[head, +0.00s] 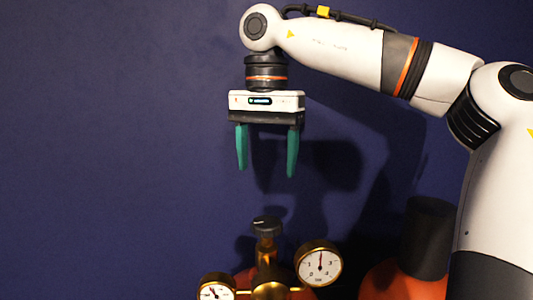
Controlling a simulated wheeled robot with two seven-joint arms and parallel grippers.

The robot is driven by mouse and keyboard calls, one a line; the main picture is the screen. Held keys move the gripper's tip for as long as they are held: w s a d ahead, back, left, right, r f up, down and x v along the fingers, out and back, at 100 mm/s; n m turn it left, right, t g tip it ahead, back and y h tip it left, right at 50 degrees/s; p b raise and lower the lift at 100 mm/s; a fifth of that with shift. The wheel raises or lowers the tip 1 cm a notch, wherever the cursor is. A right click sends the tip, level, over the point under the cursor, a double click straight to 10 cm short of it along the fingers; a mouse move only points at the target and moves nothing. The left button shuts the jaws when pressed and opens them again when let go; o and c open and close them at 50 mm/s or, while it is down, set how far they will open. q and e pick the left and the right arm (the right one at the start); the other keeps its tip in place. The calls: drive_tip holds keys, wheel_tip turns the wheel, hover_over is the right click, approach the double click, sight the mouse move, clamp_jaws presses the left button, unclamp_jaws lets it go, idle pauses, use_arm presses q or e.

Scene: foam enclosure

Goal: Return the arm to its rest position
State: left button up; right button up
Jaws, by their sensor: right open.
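My right gripper (267,172) hangs from my white right arm (340,50), which comes in from the right and reaches across the top of the head view. Its two teal fingers point straight down and are apart, with nothing between them. Below the gripper, with a clear gap, stands a brass valve with a dark knob (266,225). My left gripper is not in view.
Two round white dial gauges sit on the brass fitting, one at right (319,264) and one at lower left (216,288). An orange-red rounded body with a dark cylinder (429,237) stands at lower right. A plain dark blue wall (110,130) fills the background; the left side is clear.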

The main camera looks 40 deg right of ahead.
drive_tip(key=shift+r, duration=0.9)
